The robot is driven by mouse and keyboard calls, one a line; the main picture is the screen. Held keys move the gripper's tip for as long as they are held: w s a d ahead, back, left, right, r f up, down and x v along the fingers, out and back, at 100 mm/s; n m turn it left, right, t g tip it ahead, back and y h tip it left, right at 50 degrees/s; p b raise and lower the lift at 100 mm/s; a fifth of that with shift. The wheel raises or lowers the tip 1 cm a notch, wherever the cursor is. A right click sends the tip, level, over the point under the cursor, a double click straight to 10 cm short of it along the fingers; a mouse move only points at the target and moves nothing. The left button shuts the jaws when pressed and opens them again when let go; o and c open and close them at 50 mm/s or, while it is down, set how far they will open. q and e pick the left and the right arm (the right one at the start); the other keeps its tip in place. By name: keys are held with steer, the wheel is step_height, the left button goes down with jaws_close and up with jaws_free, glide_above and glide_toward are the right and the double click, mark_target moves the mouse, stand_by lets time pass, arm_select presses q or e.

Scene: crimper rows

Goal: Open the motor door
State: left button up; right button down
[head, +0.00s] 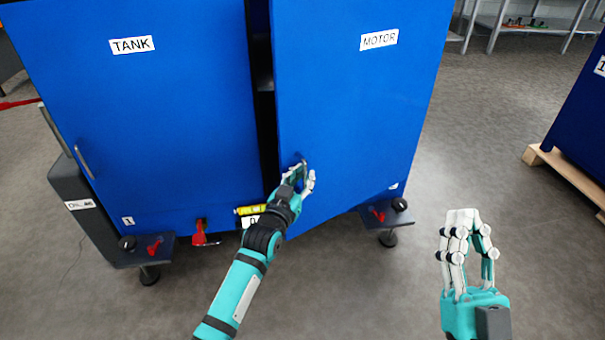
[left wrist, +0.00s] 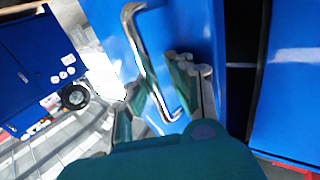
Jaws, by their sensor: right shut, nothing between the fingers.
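The blue motor door (head: 350,110) carries a white MOTOR label (head: 379,39). It stands ajar: a dark gap separates it from the blue tank door (head: 185,115), and its left edge is swung out. My left gripper (head: 303,178) is at the motor door's metal handle, near its lower left edge. In the left wrist view the silver handle (left wrist: 146,62) runs between the fingers of my left gripper (left wrist: 160,95). I cannot tell whether they are clamped on it. My right gripper (head: 468,230) is shut and empty, away from the cabinet at the lower right.
Dark corner feet (head: 388,217) with red levers jut out at the cabinet's base. A yellow item (head: 250,210) and a red lever (head: 200,237) sit low between the doors. Another blue cabinet on a wooden pallet (head: 560,165) stands at right. Floor in front is clear.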

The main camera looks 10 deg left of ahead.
arm_select(q)
steer(key=shift+w+a+f, duration=0.35)
steer(key=shift+a, duration=0.1)
steer(key=shift+w, duration=0.15)
steer(key=shift+d+r, duration=0.2)
arm_select(e)
steer(key=shift+w+a, duration=0.4)
steer(key=shift+w, duration=0.05)
steer(key=shift+f, duration=0.1)
arm_select(q)
steer(key=shift+s, duration=0.25)
steer(key=s+a, duration=0.2)
steer(key=s, duration=0.9)
steer(key=shift+s, duration=0.25)
arm_select(e)
steer(key=shift+d, duration=0.1)
arm_select(q)
steer(key=shift+a, duration=0.1)
